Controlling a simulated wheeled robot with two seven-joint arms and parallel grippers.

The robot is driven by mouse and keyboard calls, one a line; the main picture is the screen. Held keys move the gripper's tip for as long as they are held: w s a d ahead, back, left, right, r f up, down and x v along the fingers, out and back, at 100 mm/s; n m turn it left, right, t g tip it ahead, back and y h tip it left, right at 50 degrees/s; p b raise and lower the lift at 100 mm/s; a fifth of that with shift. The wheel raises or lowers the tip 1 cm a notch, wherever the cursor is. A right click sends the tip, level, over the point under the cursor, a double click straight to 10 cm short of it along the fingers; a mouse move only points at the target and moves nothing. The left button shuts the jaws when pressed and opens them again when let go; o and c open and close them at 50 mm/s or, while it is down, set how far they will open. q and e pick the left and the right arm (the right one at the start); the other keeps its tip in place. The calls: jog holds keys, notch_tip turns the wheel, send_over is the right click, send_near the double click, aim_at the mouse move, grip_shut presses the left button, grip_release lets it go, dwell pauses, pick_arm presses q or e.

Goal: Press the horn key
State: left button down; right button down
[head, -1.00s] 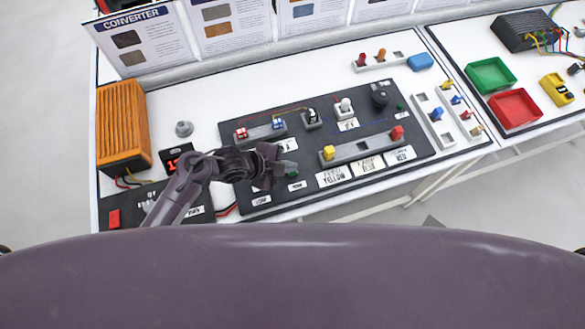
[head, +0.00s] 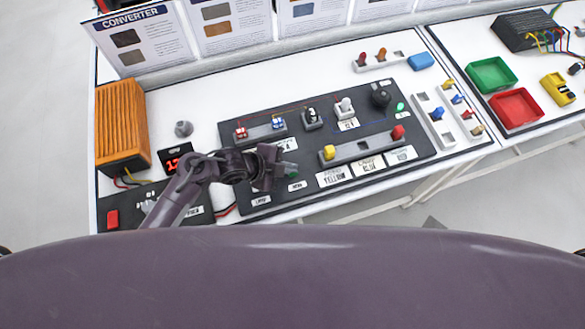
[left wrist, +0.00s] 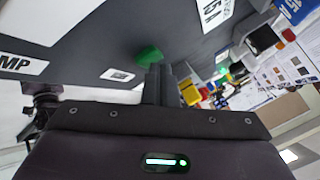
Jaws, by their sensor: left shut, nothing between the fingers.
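The horn key appears to be the green key (head: 290,170) at the front left of the dark panel (head: 232,135), beside a small white label (head: 297,186). It also shows as a green dome in the left wrist view (left wrist: 149,55). My left gripper (head: 272,167) is shut and empty, just left of the green key and partly covering it. In the left wrist view its fingertips (left wrist: 160,68) are close to the dome; I cannot tell whether they touch it. The label print is too small to read surely. My right gripper is not in view.
A yellow plug (head: 328,152) and a red plug (head: 397,132) stand in a grey strip on the panel. An orange ribbed box (head: 122,125) is at left; green and red trays (head: 515,109) are at right.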

pick_arm(q)
jog(key=shift+r+p, duration=0.85)
jog(key=shift+r, duration=0.05)
notch_tip(320, 180, up, 5)
jog(key=p, duration=0.4)
jog(key=shift+p, duration=0.35)
dwell(0.6)
